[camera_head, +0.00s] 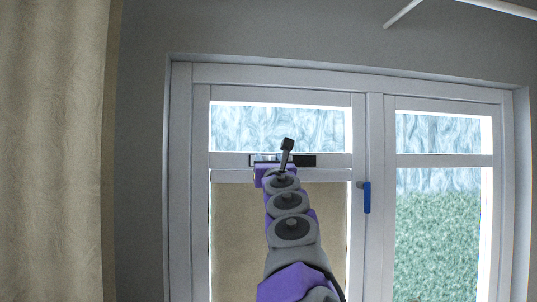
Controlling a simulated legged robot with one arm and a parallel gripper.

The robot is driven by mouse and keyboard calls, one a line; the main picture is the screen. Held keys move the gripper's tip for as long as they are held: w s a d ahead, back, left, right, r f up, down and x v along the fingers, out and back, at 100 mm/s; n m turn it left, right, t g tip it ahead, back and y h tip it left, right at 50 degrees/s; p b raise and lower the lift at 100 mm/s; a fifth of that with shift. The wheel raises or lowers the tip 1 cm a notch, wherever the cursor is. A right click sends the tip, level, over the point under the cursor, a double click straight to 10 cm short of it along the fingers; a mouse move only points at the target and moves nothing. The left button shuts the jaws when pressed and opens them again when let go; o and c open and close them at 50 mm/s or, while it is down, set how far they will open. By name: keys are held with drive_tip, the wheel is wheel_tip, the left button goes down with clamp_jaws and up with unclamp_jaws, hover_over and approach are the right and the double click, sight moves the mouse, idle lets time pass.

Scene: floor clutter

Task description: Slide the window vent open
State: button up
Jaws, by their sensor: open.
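The window vent (306,161) is a dark horizontal strip on the white crossbar of the left window, below its upper pane. Its right part looks black. A lighter section shows at its left end. My gripper (285,158) is raised in front of the middle of the vent. One dark finger stands up past the vent's upper edge, and the other is hard to make out. The jaws are open with nothing seen between them. My purple and grey arm hides part of the vent, and I cannot tell whether the gripper touches it.
A beige curtain (52,150) hangs at the far left. A blue handle (366,197) sits on the frame between the windows, right of my arm. The right window (437,230) shows green hedge outside. A white rod (403,12) crosses the upper right.

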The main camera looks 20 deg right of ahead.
drive_tip(key=shift+w+d+f, duration=0.1)
drive_tip(key=shift+w+d, duration=0.05)
drive_tip(key=shift+d, duration=1.1)
drive_tip(key=shift+c, duration=0.6)
drive_tip(key=shift+a, duration=0.65)
drive_tip(key=c, duration=0.5)
drive_tip(key=shift+d, duration=0.2)
clamp_jaws()
